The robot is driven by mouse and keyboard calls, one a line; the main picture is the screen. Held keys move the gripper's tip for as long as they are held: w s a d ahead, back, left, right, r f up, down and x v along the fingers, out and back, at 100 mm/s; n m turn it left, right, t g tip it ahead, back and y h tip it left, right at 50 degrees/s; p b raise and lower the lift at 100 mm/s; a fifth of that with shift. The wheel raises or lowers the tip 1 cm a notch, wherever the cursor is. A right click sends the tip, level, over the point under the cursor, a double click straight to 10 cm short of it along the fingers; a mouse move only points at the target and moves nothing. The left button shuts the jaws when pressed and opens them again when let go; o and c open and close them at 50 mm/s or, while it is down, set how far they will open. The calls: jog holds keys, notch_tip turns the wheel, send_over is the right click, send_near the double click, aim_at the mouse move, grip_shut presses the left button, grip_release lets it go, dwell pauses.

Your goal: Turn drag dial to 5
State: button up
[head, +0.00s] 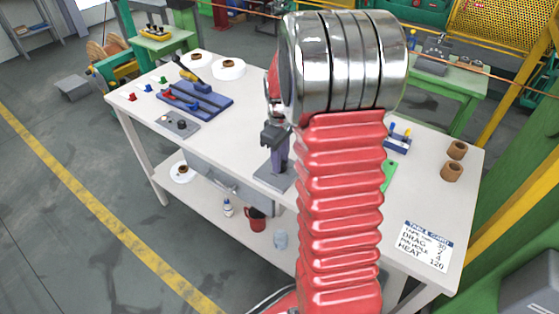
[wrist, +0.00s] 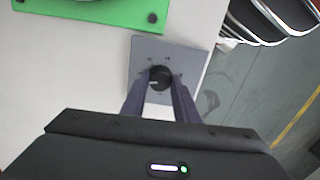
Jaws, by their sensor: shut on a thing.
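The drag dial (wrist: 160,77) is a small black knob on a grey square plate (wrist: 140,60). In the wrist view a pale mark shows on the left part of the knob, with tiny marks around it that are too small to read. My gripper (wrist: 160,84) has one dark finger on each side of the knob and is shut on it. In the head view my gripper (head: 278,160) points down over the plate (head: 265,178) at the front edge of the table. The knob is hidden there by the fingers.
My red arm covers the middle of the head view. A white card (head: 426,245) lies at the table's right front. A green board (wrist: 95,8) is near the plate. Brown rolls (head: 452,171), a blue fixture (head: 200,100) and another grey control plate (head: 178,124) stand on the white table.

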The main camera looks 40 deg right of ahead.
jog(key=m, duration=0.5)
jog(key=shift+s+f+m, duration=0.1)
jog(key=shift+s+m, duration=0.1)
jog(key=shift+m, duration=0.1)
jog(key=m, duration=1)
jog(key=shift+m, duration=0.4)
jog(key=m, duration=0.5)
jog(key=shift+m, duration=0.4)
jog(key=o, duration=1.1)
jog(key=shift+w, duration=0.1)
jog(key=shift+c, duration=0.2)
